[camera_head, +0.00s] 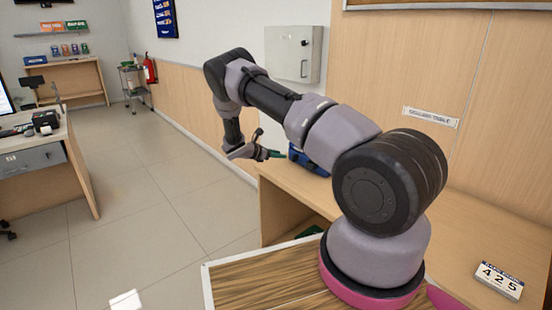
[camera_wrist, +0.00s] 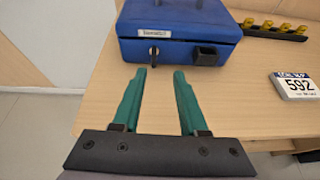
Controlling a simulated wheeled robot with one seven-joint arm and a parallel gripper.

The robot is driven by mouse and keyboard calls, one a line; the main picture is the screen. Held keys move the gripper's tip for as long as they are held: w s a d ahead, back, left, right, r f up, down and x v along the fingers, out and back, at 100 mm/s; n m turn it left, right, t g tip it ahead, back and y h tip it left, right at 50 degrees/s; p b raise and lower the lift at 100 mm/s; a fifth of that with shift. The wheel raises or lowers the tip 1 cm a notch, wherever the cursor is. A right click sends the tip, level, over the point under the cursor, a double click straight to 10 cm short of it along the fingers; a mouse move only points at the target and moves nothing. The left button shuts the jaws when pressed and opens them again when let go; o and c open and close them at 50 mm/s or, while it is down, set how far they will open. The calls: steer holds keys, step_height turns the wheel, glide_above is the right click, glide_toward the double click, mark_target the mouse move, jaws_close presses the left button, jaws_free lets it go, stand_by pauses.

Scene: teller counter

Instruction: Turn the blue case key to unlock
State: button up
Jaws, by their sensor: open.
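The blue case (camera_wrist: 185,25) sits on the wooden counter, with its front face toward my gripper in the wrist view. The key (camera_wrist: 153,56) is in the lock at the left of the case's front. A black square block (camera_wrist: 207,54) is on the right of that front. My gripper (camera_wrist: 157,72) is open, its green fingers apart and empty, just short of the case front. The left fingertip is close to the key; I cannot tell whether they touch. In the head view the blue case (camera_head: 310,160) is partly hidden behind my arm, with my gripper (camera_head: 272,154) at its left.
The wooden counter (camera_wrist: 255,90) is clear right of my gripper. A number card reading 592 (camera_wrist: 296,86) and a black rack with yellow pieces (camera_wrist: 270,27) stand to the right. A card reading 425 (camera_head: 498,281) is at the near right in the head view.

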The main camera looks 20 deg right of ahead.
mark_target(295, 158)
steer(key=shift+w+a+f+n, duration=0.25)
steer(key=shift+f+n, duration=0.05)
steer(key=shift+f, duration=0.2)
steer(key=shift+w+f, duration=0.15)
steer(key=x, duration=1)
steer(key=shift+w+d, duration=0.1)
steer(key=shift+w, duration=0.05)
jaws_close()
